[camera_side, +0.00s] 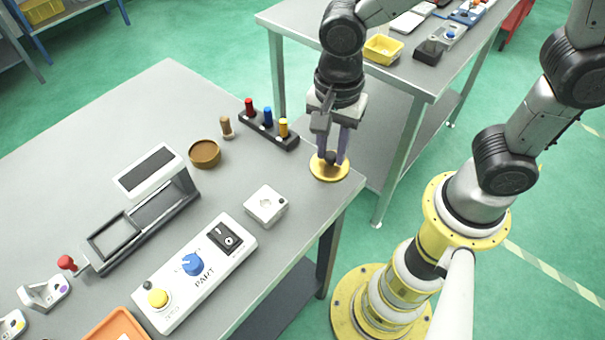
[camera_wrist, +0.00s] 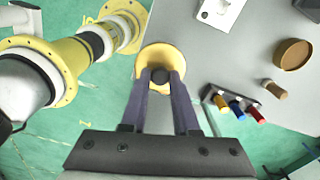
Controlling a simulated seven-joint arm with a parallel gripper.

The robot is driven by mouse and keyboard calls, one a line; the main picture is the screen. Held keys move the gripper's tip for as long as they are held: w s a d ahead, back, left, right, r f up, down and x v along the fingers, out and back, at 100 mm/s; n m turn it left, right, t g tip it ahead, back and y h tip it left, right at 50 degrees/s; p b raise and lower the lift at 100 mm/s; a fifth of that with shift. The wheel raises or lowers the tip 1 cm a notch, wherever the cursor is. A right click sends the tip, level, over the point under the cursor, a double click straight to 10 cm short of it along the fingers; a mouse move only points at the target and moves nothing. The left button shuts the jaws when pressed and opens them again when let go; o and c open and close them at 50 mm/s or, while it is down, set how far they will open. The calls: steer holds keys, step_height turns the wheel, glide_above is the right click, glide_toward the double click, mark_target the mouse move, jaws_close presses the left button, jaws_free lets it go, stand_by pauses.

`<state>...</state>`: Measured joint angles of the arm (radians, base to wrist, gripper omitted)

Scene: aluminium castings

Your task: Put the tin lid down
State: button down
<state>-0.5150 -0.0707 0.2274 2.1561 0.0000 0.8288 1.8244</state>
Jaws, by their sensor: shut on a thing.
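The tin lid (camera_side: 319,171) is a round gold-yellow disc with a dark knob in its middle. My gripper (camera_side: 331,156) points down and its two fingers are shut on the knob. In the wrist view the lid (camera_wrist: 153,53) lies flat beyond the fingertips (camera_wrist: 160,76), with the knob between them. The lid is at the grey table's right edge, and in the wrist view it overlaps that edge. I cannot tell whether it touches the table or hangs just above it.
A brown round tin (camera_side: 205,154), a wooden peg (camera_side: 227,127) and a rack of coloured pegs (camera_side: 268,125) stand left of the lid. A white block (camera_side: 266,206) and a control box (camera_side: 195,272) are nearer. Bare table (camera_side: 300,185) lies between.

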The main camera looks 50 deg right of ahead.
steer(key=w+f, duration=0.1)
steer(key=w+a+f, duration=0.1)
steer(key=f, duration=0.1)
steer(key=w+a+f, duration=0.1)
steer(key=w+f, duration=0.1)
steer(key=shift+a+f, duration=0.1)
steer(key=shift+f, duration=0.05)
steer(key=shift+w+a+f, duration=0.1)
steer(key=shift+w+f, duration=0.05)
steer(key=shift+f, duration=1.7)
steer(key=shift+f, duration=0.15)
steer(key=c, duration=0.7)
jaws_free()
steer(key=shift+o, duration=0.2)
step_height(320, 180, up, 12)
steer(key=shift+r, duration=0.25)
